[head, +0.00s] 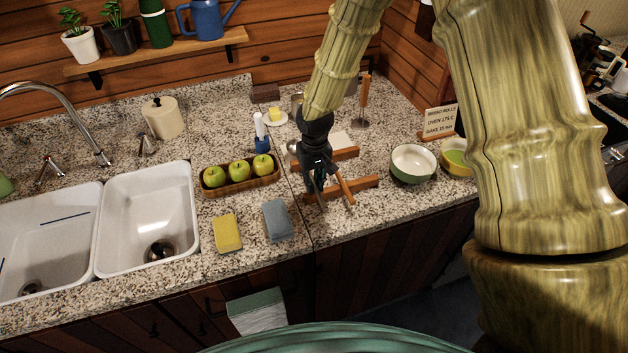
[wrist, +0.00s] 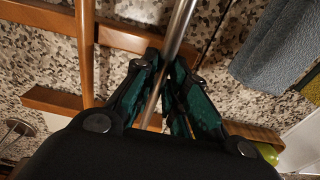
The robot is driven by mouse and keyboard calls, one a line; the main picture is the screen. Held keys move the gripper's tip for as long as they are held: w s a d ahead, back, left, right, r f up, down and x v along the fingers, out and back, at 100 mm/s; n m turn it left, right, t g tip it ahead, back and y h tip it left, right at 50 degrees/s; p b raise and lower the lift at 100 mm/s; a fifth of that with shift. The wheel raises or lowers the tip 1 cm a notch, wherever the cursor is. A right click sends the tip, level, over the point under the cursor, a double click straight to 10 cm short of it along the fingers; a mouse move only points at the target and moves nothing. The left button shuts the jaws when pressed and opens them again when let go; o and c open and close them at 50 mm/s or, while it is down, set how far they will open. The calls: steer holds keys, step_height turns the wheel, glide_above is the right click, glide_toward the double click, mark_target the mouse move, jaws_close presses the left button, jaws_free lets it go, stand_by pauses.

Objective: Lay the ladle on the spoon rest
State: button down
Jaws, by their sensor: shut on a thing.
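My gripper (wrist: 165,75) is shut on the thin metal handle of the ladle (wrist: 181,25), which runs between the fingers in the wrist view. In the head view my gripper (head: 319,182) points down over the counter and hides most of the ladle; its bowl cannot be made out clearly. What looks like the spoon rest is a wooden piece with two parallel rails, a front rail (head: 362,184) and a rear rail (head: 345,153). It lies under and beside my gripper. A wooden stick (head: 345,189) leans across it. Whether the ladle touches the rails cannot be told.
A grey-blue cloth or sponge (head: 277,220) and a yellow sponge (head: 227,233) lie left of my gripper. A wooden tray (head: 213,188) of green apples (head: 238,170) stands behind them. A green bowl (head: 412,178) stands to the right. The sinks (head: 150,180) are far left.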

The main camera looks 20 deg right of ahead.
steer(key=shift+s+f, duration=0.5)
steer(key=shift+f, duration=0.15)
steer(key=c, duration=1.5)
jaws_free()
steer(key=shift+o, duration=0.7)
steer(key=shift+f, duration=0.1)
steer(key=shift+w+f, duration=0.15)
steer(key=shift+w, duration=0.2)
steer(key=shift+r, duration=0.3)
steer(key=shift+w+r, duration=0.1)
steer(key=shift+r, duration=0.3)
